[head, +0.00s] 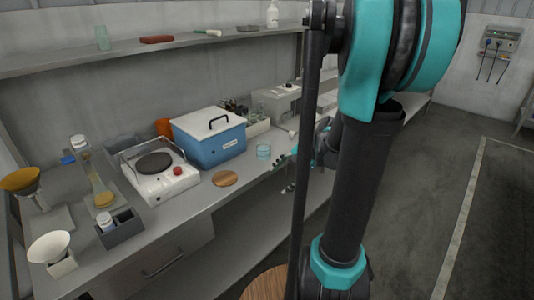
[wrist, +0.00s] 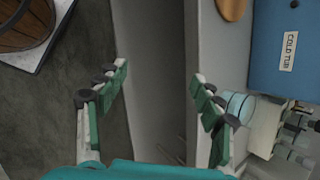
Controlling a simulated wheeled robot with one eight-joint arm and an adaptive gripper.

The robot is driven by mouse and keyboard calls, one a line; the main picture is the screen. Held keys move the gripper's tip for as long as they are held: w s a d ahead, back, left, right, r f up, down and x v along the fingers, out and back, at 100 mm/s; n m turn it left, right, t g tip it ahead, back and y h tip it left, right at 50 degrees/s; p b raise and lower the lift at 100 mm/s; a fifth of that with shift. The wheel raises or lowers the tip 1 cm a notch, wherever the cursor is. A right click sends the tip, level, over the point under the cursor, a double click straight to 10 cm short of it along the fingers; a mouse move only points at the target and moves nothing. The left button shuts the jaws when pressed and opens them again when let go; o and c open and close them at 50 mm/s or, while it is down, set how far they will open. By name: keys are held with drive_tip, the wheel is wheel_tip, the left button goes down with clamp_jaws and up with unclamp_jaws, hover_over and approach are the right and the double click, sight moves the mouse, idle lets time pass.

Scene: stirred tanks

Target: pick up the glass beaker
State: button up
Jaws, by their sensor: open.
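A clear, pale-blue glass beaker (head: 263,151) stands upright near the front edge of the bench (head: 200,205), to the right of the blue tub. In the wrist view the beaker (wrist: 236,106) shows just beyond my right finger, which partly covers it. My gripper (wrist: 160,75) is open and empty. The space between its fingers lies over the bench's front edge and the gap below, with the beaker outside it. In the head view my gripper (head: 286,175) is beside the bench edge, to the right of the beaker, partly hidden by my arm.
A blue tub with a white lid (head: 210,134) stands left of the beaker, with a round wooden disc (head: 225,178) in front. A hotplate (head: 158,170) is further left. A rack of bottles (head: 240,114) stands behind. A wooden bucket (wrist: 28,25) is on the floor side. Another glass (head: 102,37) is on the shelf.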

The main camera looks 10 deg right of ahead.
sight(263, 152)
drive_tip(key=w+d+r+m+t+y, duration=0.2)
drive_tip(key=w+d+r+m+y, duration=0.4)
drive_tip(key=w+d+m, duration=0.45)
drive_tip(key=shift+n+t, duration=0.25)
drive_tip(key=shift+t, duration=0.15)
drive_tip(key=x, duration=1.6)
drive_tip(key=shift+w+a, duration=0.25)
drive_tip(key=shift+a, duration=0.1)
drive_tip(key=c, duration=1.3)
drive_tip(key=shift+r, duration=0.1)
wheel_tip(263, 152, up, 20)
drive_tip(key=shift+f, duration=0.15)
